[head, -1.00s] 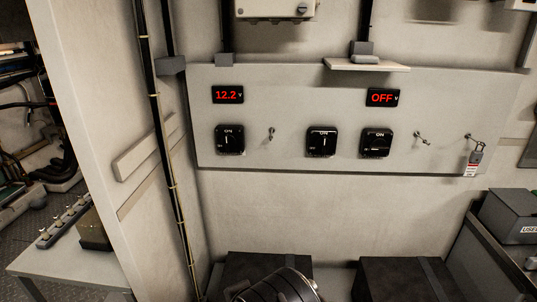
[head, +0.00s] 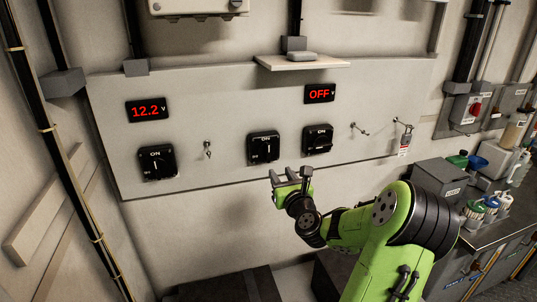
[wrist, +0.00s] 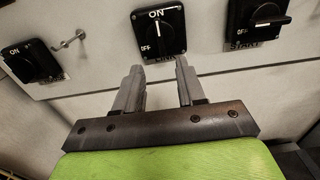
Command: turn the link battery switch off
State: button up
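The link battery switch (head: 264,147) is the middle black rotary switch on the pale wall panel. Its handle stands upright, pointing at ON. It also shows in the wrist view (wrist: 158,32), where its label below is partly hidden by my gripper. My gripper (head: 291,174) is in front of and below this switch, apart from it. In the wrist view the two grey fingers (wrist: 156,78) are spread with nothing between them, pointing up at the switch's lower edge.
The left switch (head: 157,163) has an upright handle; the right switch (head: 318,140), labelled START, has its handle across at OFF. Displays read 12.2 (head: 148,110) and OFF (head: 319,93). A shelf (head: 302,63) juts out above.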

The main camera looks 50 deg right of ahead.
aim_at(269, 155)
jog(key=p+x, duration=0.1)
jog(key=x, duration=1.1)
jog(key=shift+w+d, duration=0.1)
grip_shut()
